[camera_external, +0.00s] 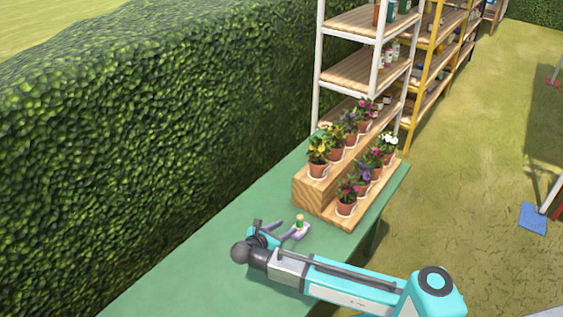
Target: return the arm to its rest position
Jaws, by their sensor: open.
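My arm reaches from the lower right over the green table (175,272). My gripper (280,230) is at its far end, low over the table, with its two fingers spread apart and pointing right. It holds nothing that I can see.
A stepped wooden stand (312,193) with several potted flowers stands on the table's far part. Shelves (352,70) rise behind it. A tall hedge (150,140) runs along the left. The table's near left part is clear.

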